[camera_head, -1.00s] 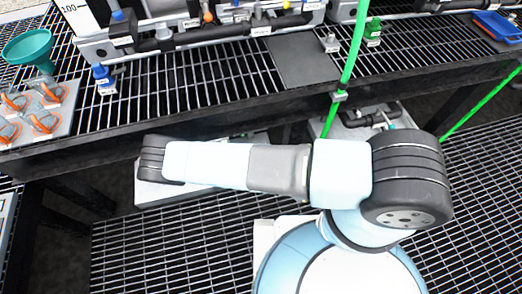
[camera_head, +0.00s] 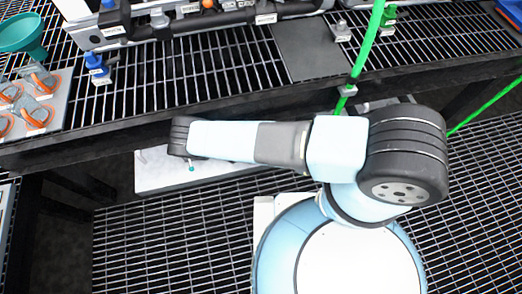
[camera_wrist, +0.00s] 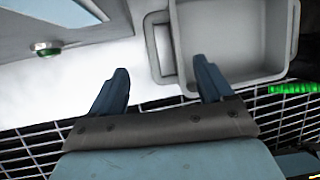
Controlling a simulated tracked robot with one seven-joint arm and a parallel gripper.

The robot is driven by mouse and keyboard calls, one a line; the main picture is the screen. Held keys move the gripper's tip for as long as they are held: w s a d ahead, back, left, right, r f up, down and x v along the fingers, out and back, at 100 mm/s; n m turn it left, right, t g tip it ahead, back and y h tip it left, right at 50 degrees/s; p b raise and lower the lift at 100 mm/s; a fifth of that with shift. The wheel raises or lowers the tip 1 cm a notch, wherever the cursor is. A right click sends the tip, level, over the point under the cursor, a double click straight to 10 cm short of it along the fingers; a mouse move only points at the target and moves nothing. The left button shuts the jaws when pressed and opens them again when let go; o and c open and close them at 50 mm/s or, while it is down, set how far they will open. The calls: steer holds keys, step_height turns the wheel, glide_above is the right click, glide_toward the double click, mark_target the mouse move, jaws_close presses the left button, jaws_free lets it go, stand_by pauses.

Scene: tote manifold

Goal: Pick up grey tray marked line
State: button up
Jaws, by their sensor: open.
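In the wrist view, a grey tray (camera_wrist: 228,75) with raised walls and a loop-like handle (camera_wrist: 155,45) at its left side is at the upper right. It rests on or just above a white surface. No marking on it can be read. My gripper (camera_wrist: 161,82) is open, its two dark blue fingers spread and nothing clamped between them. The right fingertip overlaps the tray's near left corner in the picture; contact cannot be told. The left fingertip is over the white surface, left of the handle. In the head view the gripper and tray are hidden.
A white panel (camera_head: 155,180) lies low beneath the bench edge (camera_head: 110,135). On the bench are a teal funnel (camera_head: 22,33), orange clips (camera_head: 42,80), a blue fitting (camera_head: 96,66) and a grey plate (camera_head: 308,50). A green hose (camera_head: 366,50) hangs across the edge. A green knob (camera_wrist: 45,48) sits left in the wrist view.

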steer(key=shift+d+x, duration=0.1)
steer(key=shift+x, duration=1.4)
steer(key=shift+d+x, duration=0.15)
steer(key=shift+x, duration=1.3)
steer(key=shift+w+r, duration=0.1)
steer(key=shift+w, duration=0.05)
steer(key=shift+c, duration=0.4)
steer(key=c, duration=1.3)
